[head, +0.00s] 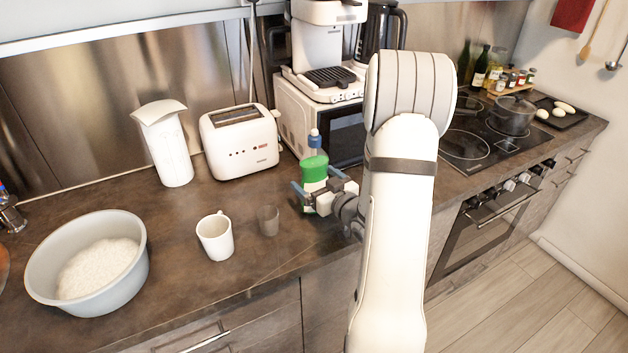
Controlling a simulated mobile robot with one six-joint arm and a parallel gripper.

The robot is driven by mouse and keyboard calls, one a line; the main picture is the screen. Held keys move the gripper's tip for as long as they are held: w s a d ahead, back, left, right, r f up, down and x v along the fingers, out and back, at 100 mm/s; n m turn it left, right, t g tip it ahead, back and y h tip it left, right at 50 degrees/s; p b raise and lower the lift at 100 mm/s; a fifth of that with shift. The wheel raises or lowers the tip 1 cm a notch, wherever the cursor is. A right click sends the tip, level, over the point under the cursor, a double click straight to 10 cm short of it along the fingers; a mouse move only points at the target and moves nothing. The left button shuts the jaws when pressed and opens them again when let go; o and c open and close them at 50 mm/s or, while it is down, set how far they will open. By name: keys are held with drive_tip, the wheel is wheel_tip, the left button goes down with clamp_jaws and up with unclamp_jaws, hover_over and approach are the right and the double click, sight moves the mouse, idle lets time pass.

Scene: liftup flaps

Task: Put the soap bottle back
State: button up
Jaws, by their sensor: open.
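The soap bottle (314,168) is green and white with a blue pump top, and stands upright on the dark countertop in front of the microwave. My gripper (312,192) is at the bottle's lower part, with its blue-tipped fingers spread open to either side of it. The near part of the bottle is hidden by my gripper. Whether the fingers touch the bottle cannot be told from this view.
A clear glass (268,220) and a white mug (215,236) stand left of my gripper. A grey basin (134,262) with white contents is farther left. A toaster (239,143), a white container (164,145) and a microwave (300,118) line the back. A stove (462,148) is at right.

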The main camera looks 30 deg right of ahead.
drive_tip(key=s+d+p, duration=0.1)
drive_tip(key=s+p, duration=0.2)
drive_tip(key=s, duration=0.6)
drive_tip(key=shift+d+r, duration=0.3)
drive_tip(key=shift+r, duration=0.15)
drive_tip(key=s+p, duration=0.2)
drive_tip(key=p, duration=0.3)
drive_tip(key=shift+s+f+p, duration=0.1)
drive_tip(key=shift+p, duration=0.25)
drive_tip(key=w+a+r+g+h, duration=0.3)
drive_tip(key=r+g+h, duration=0.1)
drive_tip(key=r+g, duration=0.4)
drive_tip(key=s+a+r+m+g, duration=0.1)
drive_tip(key=s+a+r+g, duration=0.2)
drive_tip(key=s+a, duration=0.4)
drive_tip(key=s+a+r+g+y, duration=0.1)
drive_tip(key=s+a+r+g, duration=0.1)
drive_tip(key=s+a+r, duration=0.4)
drive_tip(key=s+a, duration=0.2)
drive_tip(key=s, duration=0.2)
drive_tip(key=shift+s+r+m+g+y, duration=0.25)
drive_tip(key=shift+s+m+g+y, duration=0.05)
drive_tip(key=shift+s+m+g, duration=0.1)
